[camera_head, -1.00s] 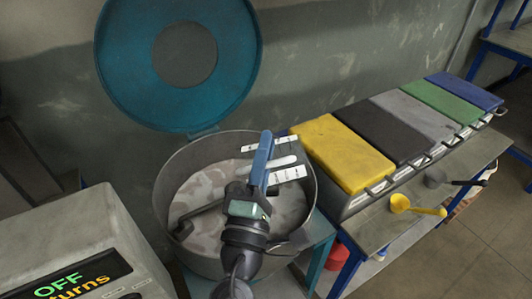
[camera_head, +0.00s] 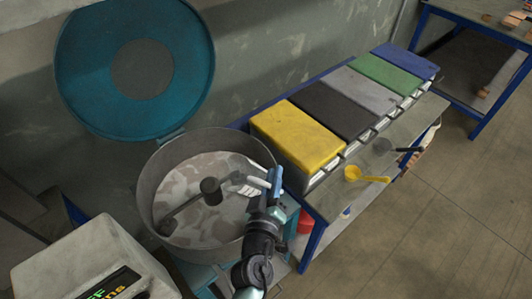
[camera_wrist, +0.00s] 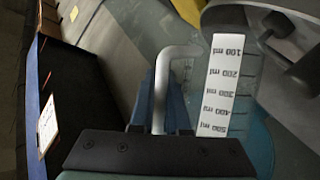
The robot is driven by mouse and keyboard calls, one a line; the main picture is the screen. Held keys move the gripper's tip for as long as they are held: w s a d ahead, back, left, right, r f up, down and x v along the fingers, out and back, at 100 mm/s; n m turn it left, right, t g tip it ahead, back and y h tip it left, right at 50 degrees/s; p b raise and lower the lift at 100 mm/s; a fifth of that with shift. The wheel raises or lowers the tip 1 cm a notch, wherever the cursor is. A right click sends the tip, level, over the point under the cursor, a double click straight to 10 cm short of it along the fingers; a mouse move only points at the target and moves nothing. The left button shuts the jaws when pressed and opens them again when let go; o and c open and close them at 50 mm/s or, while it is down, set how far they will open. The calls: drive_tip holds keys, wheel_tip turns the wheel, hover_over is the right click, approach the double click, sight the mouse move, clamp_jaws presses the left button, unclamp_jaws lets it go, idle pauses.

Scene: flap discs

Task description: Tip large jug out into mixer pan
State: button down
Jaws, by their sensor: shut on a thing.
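The mixer pan (camera_head: 146,188) is a round grey tub holding a patchy pale mix, with a dark mixing arm (camera_head: 185,209) across it. My gripper (camera_head: 277,181) is at the pan's right rim. In the wrist view my gripper (camera_wrist: 165,100) has its blue fingers shut on the pale bent handle (camera_wrist: 160,75) of the large jug. The jug (camera_head: 247,188) is clear, so its outline is faint; its white scale strip (camera_wrist: 224,85) shows millilitre marks. It overlaps the pan's right side in the head view. I cannot tell its tilt or whether anything is in it.
The pan's teal lid (camera_head: 195,60) stands open behind it. To the right, a bench holds bins with yellow (camera_head: 297,135), black, grey, green and blue lids, and a yellow scoop (camera_head: 365,175). A control box (camera_head: 85,260) stands front left. Floor at right is clear.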

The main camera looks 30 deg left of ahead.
drive_tip(key=p, duration=0.1)
drive_tip(key=m+p, duration=0.1)
drive_tip(key=shift+w+d+f+m+g+p, duration=0.2)
drive_tip(key=shift+f+m+g+p, duration=0.1)
drive_tip(key=shift+f+g+p, duration=0.1)
drive_tip(key=f+m+p, duration=0.1)
drive_tip(key=p, duration=0.1)
drive_tip(key=f+m+g+p, duration=0.1)
drive_tip(key=p, duration=0.2)
drive_tip(key=a+m+g+y+p, duration=0.1)
drive_tip(key=p, duration=0.1)
drive_tip(key=shift+s+f+p, duration=0.35)
drive_tip(key=shift+s+f, duration=0.05)
drive_tip(key=shift+s+a+f+m+g+p, duration=0.1)
drive_tip(key=shift+f+m+g+p, duration=0.15)
drive_tip(key=shift+f+p, duration=0.15)
drive_tip(key=shift+s+a+f+m+g+p, duration=0.15)
drive_tip(key=shift+f+m+p, duration=0.1)
drive_tip(key=shift+f+p, duration=0.15)
drive_tip(key=shift+d, duration=0.1)
